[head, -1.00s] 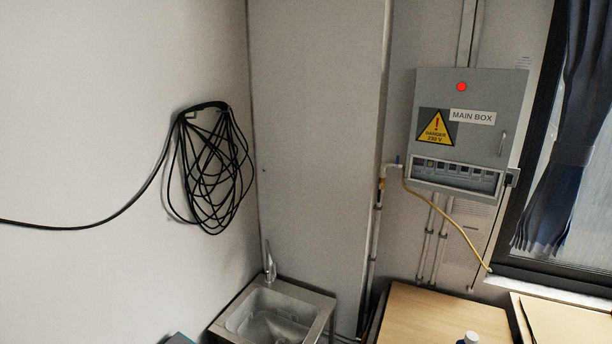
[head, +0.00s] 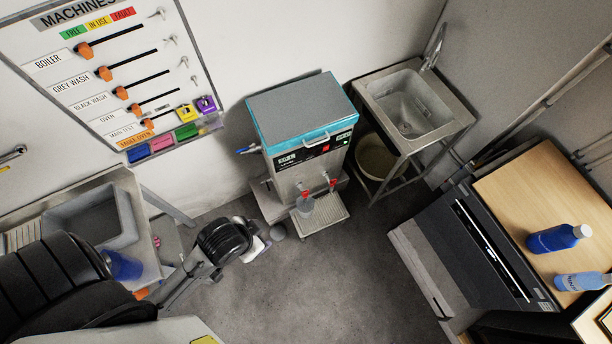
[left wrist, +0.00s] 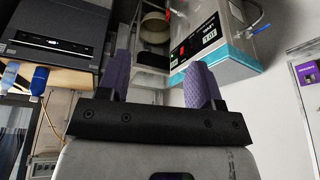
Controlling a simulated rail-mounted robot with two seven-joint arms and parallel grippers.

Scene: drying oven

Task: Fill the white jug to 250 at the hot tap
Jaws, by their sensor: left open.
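A pale, see-through vessel (head: 305,204), apparently the jug, stands under the left of two red taps on the steel water boiler (head: 310,165) with a teal-edged top. I cannot read any marks or a water level on it. It is over or on the slatted drip tray (head: 326,214). My left gripper (head: 271,242) is to the left of and in front of the boiler, apart from the vessel. Its two purple fingers (left wrist: 158,88) are spread with nothing between them in the left wrist view. My right gripper is not in view.
A steel sink (head: 408,103) stands right of the boiler, with a bucket (head: 375,158) below. Blue bottles (head: 558,238) stand on the wooden top (head: 540,190) at the right. The floor (head: 335,275) before the boiler is clear.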

